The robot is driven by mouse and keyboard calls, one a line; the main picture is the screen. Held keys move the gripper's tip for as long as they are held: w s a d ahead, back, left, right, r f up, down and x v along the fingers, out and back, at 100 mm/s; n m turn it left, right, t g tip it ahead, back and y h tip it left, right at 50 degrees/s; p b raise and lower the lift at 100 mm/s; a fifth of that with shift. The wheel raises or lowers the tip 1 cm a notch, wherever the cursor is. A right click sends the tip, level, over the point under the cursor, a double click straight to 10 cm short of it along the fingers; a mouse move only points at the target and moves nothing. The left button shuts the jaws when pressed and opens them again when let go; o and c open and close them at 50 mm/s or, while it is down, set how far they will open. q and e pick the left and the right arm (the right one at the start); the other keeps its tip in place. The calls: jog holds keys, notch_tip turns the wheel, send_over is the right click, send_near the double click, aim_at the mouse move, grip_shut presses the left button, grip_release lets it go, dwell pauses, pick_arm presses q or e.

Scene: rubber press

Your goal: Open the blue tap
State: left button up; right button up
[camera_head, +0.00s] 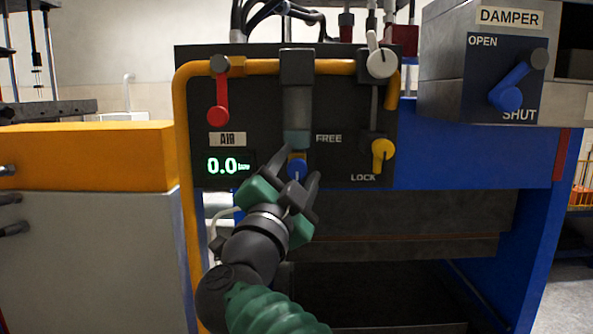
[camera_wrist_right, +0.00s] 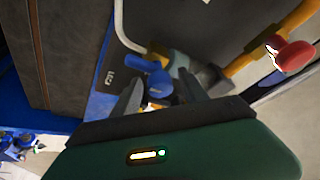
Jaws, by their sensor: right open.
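The blue tap (camera_head: 298,169) sits on the dark control panel, below a grey vertical cylinder. It also shows in the right wrist view (camera_wrist_right: 150,74), just beyond my fingertips. My right gripper (camera_head: 300,166) is open in front of the panel. Its two fingers point at the tap, one on each side of it in the picture. In the right wrist view the open fingers (camera_wrist_right: 158,92) frame the tap's lower part. I cannot tell whether they touch it. My left gripper is not in view.
A red lever (camera_head: 221,100) is left of the tap, above a display (camera_head: 228,164) reading 0.0. A yellow lever (camera_head: 382,152) by LOCK is to the right. An orange pipe (camera_head: 183,190) frames the panel. A damper box (camera_head: 480,85) with a blue handle juts out at right.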

jog(key=b+v, duration=0.7)
jog(key=v, duration=0.9)
jog(key=shift+s, duration=0.2)
jog(key=shift+a+f, duration=0.1)
